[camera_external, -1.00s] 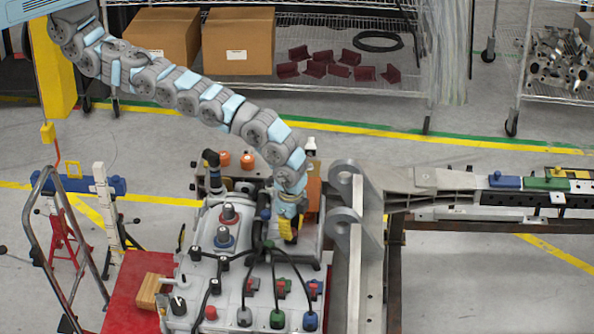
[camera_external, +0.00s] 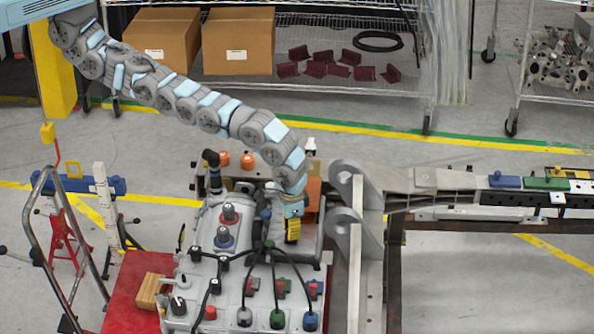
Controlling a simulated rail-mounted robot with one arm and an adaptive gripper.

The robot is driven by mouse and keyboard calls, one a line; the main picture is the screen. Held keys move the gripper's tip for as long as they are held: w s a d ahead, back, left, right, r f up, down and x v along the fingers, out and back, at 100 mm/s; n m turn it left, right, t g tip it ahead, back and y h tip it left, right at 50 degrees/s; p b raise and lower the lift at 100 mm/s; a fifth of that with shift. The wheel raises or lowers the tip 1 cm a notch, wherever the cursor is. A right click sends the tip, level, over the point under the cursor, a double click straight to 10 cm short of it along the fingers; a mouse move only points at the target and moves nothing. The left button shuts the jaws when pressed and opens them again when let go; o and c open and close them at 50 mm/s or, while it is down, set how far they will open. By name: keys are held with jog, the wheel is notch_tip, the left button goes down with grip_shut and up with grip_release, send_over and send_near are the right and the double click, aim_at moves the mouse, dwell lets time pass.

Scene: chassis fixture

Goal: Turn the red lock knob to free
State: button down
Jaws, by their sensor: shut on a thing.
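My gripper (camera_external: 293,231), yellow and black at the end of my grey and light-blue arm, points down at the right rear part of the grey chassis fixture (camera_external: 203,262). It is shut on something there. The held part is hidden by the gripper and too small to make out, so I cannot tell whether it is the red lock knob. A red button (camera_external: 210,312) sits near the front edge.
Black cables (camera_external: 270,262) run over the fixture just below my gripper. A grey metal bracket with round lugs (camera_external: 343,236) stands close on the right. An orange block (camera_external: 313,195) is just behind the gripper. Several small switches (camera_external: 284,287) line the front.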

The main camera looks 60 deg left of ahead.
jog(key=shift+f+n, duration=0.1)
jog(key=shift+n, duration=0.2)
dwell(0.4)
jog(key=c, duration=0.8)
grip_release()
jog(key=shift+d+r, duration=0.1)
jog(key=shift+r, duration=0.75)
notch_tip(320, 180, up, 10)
jog(key=shift+r, duration=0.2)
